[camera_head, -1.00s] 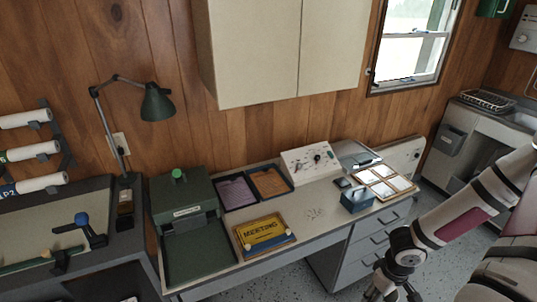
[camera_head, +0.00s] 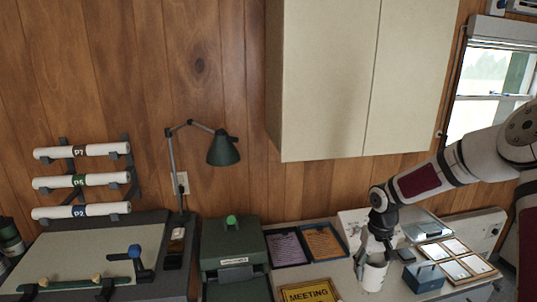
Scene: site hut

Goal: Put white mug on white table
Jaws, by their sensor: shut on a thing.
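The white mug (camera_head: 374,277) is upright at the lower right of the head view. My gripper (camera_head: 373,257) is shut on it from above, at its upper part. The mug appears in front of the pale top of the white table (camera_head: 342,272). I cannot tell whether the mug's base touches the table top. The gripper hides part of the mug's rim.
A yellow MEETING sign (camera_head: 308,292) lies left of the mug, with purple (camera_head: 287,249) and orange (camera_head: 324,242) trays behind. A blue box (camera_head: 424,277) and framed cards (camera_head: 455,259) stand to the right. A green machine (camera_head: 234,262) is farther left.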

